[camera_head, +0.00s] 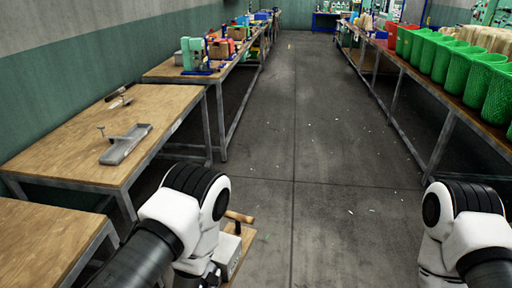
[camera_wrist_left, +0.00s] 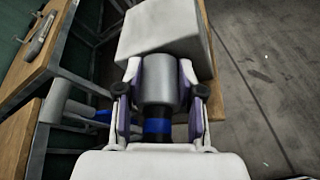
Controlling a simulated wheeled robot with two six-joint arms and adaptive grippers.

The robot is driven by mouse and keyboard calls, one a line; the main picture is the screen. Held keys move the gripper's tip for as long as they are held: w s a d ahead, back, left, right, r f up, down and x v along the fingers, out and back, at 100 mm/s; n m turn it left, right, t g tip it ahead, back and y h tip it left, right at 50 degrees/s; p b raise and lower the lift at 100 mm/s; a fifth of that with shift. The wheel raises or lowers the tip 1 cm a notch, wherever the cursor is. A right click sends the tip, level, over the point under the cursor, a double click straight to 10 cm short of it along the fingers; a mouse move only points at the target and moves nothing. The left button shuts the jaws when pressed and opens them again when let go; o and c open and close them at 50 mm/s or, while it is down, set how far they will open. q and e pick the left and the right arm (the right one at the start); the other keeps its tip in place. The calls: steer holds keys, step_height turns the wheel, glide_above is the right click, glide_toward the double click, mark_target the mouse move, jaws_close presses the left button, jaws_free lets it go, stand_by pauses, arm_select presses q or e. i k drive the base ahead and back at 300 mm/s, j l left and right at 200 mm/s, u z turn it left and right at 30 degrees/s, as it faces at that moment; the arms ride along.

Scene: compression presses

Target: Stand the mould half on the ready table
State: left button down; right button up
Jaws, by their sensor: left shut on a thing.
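A pale grey block, apparently the mould half (camera_wrist_left: 165,30), has a metal cylinder with a blue band at its near end. It fills the top middle of the left wrist view and shows partly in the head view (camera_head: 228,256). My left gripper (camera_wrist_left: 160,92) is shut around the cylinder, a finger on each side. In the head view my left gripper (camera_head: 212,274) is mostly hidden by my arm. Wooden tables stand at left, a near one (camera_head: 40,240) and a longer one (camera_head: 165,100); I cannot tell which is the ready table. My right gripper is out of view.
A grey metal tray-like piece (camera_head: 125,145) and a small tool (camera_head: 118,95) lie on the longer table. A wooden surface with a rounded wooden piece (camera_head: 238,216) is beside my left arm. Green bins (camera_head: 455,75) line the right bench. The central floor (camera_head: 300,150) is clear.

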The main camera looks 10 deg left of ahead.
mark_target(124, 120)
steer(key=i+u, duration=0.2)
steer(key=i, duration=0.3)
steer(key=i+l+u, duration=0.2)
steer(key=i, duration=0.25)
steer(key=i+l+u, duration=0.2)
steer(key=i, duration=0.25)
steer(key=i+l+u, duration=0.2)
steer(key=i, duration=0.25)
